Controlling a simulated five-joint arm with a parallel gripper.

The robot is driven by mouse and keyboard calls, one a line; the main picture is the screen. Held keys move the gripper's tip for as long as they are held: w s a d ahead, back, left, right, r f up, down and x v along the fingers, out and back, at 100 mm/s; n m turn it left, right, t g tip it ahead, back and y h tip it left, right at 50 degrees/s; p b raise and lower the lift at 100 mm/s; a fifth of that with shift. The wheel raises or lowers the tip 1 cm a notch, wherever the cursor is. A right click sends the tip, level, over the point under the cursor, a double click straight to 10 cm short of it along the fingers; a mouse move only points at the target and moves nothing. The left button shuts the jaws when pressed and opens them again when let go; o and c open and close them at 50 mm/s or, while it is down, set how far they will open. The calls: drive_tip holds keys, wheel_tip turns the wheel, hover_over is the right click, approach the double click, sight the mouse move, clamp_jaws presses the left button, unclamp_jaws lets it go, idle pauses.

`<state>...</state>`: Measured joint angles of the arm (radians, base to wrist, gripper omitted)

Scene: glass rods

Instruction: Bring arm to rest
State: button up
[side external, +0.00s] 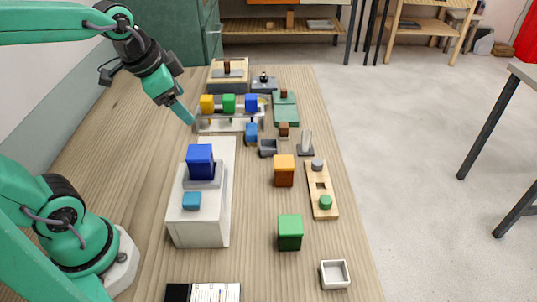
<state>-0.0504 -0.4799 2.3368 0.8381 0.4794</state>
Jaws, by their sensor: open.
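My gripper (187,117) hangs in the air at the upper left of the bench in the side external view, tilted down to the right. Its jaws are open and I see nothing between them. Its tip appears close to the left end of a pale rack (230,124); I cannot tell whether they touch. On the rack are a yellow block (207,103), a green block (229,103) and a blue block (251,103). I cannot clearly make out any glass rods.
A white box (198,222) carrying a dark blue block (200,160) stands near my base. An orange block (284,170), a green cube (290,232), a wooden strip (322,190) and a small white tray (335,274) sit to the right. Bare wood (130,140) lies left of the box.

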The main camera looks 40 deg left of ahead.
drive_tip(key=s+d+n, duration=0.1)
drive_tip(key=s+n, duration=0.4)
drive_tip(key=s, duration=0.1)
drive_tip(key=shift+s+d+f, duration=0.25)
drive_tip(key=shift+s+f, duration=0.05)
drive_tip(key=shift+f, duration=0.05)
idle(0.7)
